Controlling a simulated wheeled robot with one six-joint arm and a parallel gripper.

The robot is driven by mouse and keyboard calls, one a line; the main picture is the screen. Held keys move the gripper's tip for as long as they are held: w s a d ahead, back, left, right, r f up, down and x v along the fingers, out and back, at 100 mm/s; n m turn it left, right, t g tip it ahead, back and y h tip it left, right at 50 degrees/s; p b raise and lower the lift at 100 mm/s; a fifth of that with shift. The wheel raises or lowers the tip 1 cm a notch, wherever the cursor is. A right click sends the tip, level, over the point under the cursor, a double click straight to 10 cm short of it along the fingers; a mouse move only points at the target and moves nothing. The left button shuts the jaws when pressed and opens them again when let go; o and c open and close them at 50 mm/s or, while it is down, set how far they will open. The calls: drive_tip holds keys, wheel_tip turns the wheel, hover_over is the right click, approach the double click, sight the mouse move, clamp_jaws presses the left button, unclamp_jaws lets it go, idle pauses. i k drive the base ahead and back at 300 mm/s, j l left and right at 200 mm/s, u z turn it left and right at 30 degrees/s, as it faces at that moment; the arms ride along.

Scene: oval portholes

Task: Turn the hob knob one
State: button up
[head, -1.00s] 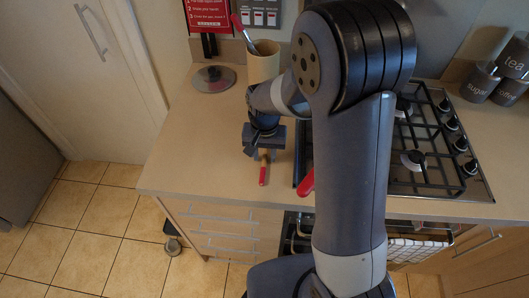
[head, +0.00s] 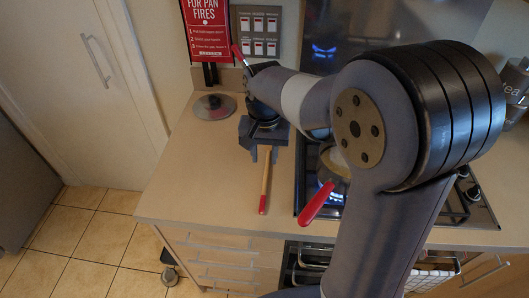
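The gas hob (head: 302,180) is set in the worktop, mostly hidden behind my arm. Black hob knobs line its right side; one (head: 473,193) shows at the front right, and others are hidden by my arm. I cannot tell which is knob one. A blue flame (head: 327,190) shows beneath a pan with a red handle (head: 318,203), and is reflected in the panel behind. My gripper (head: 265,152) is over the worktop left of the hob, well away from the knobs. A wooden handle with a red end (head: 264,190) runs out from between its fingers; whether they grip it is unclear.
A glass lid (head: 214,106) lies at the back left of the worktop (head: 195,180). A red pan-fires sign (head: 207,30) and a switch panel (head: 259,32) are on the wall. Dark canisters (head: 514,85) stand at the back right. The left worktop is mostly clear.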

sight(474, 193)
drive_tip(key=j+z, duration=0.1)
drive_tip(key=z, duration=1)
drive_tip(key=l+z, duration=0.1)
drive_tip(key=z, duration=0.65)
